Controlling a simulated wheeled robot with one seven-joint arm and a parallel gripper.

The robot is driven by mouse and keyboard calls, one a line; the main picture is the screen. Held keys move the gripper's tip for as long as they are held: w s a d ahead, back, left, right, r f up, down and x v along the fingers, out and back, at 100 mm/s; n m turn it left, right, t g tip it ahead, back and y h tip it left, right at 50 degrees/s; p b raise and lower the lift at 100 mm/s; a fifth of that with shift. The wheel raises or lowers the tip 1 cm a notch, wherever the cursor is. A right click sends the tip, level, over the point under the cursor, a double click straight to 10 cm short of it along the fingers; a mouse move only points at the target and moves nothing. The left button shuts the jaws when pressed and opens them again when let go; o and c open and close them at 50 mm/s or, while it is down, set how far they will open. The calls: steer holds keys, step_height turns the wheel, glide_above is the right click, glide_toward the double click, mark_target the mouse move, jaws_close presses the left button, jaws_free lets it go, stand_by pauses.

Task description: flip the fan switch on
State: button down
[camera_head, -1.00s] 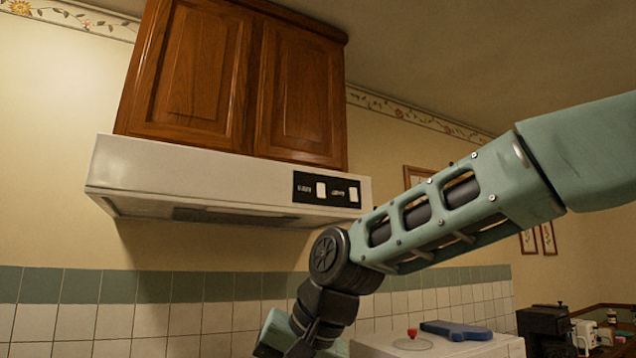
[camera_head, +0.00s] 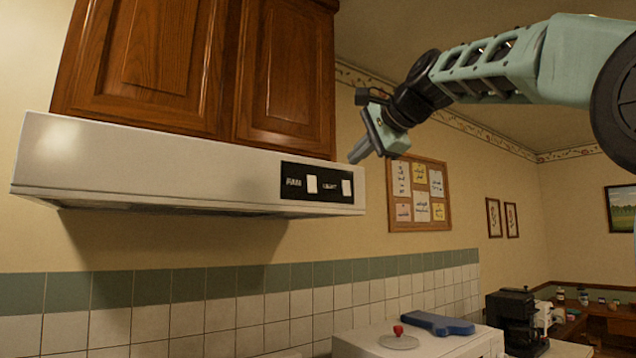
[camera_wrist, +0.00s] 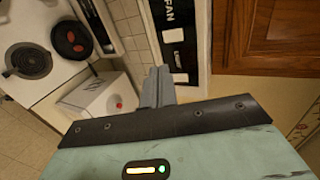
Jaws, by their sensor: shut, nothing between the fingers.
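The white range hood (camera_head: 150,165) carries a black panel at its right end. The fan switch (camera_head: 312,184) is the white rocker beside the FAN label, and the light switch (camera_head: 346,188) is to its right. In the wrist view the fan switch (camera_wrist: 172,36) is near the top, with the light switch (camera_wrist: 180,77) below it. My gripper (camera_head: 358,156) is shut and empty, pointing down-left just above and right of the panel in the picture, apart from the fan switch. Its fingers (camera_wrist: 157,74) show beside the panel. Whether the fan switch is on is unclear.
Wooden cabinets (camera_head: 150,65) sit directly above the hood. A cork board (camera_head: 418,195) hangs on the wall behind my gripper. Below is a white surface (camera_head: 360,346) with a blue object (camera_head: 437,322) and a red-knobbed lid (camera_head: 398,340). The stove (camera_wrist: 32,50) shows in the wrist view.

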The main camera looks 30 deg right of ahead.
mark_target(313, 190)
steer(key=p+x, duration=0.2)
steer(key=x, duration=0.2)
steer(key=p+x, duration=0.2)
steer(key=x, duration=0.3)
steer(key=r+p+x, duration=0.1)
steer(key=x, duration=0.3)
steer(key=shift+w+p, duration=0.4)
steer(key=shift+w, duration=0.05)
steer(key=shift+w+a+f, duration=0.1)
steer(key=shift+w+f, duration=0.05)
steer(key=shift+w, duration=0.05)
steer(key=shift+f, duration=0.1)
steer(key=shift+w+f+b, duration=0.15)
steer(key=shift+f+b, duration=0.1)
steer(key=shift+b, duration=0.7)
steer(key=shift+r+t, duration=0.25)
steer(key=shift+t, duration=0.05)
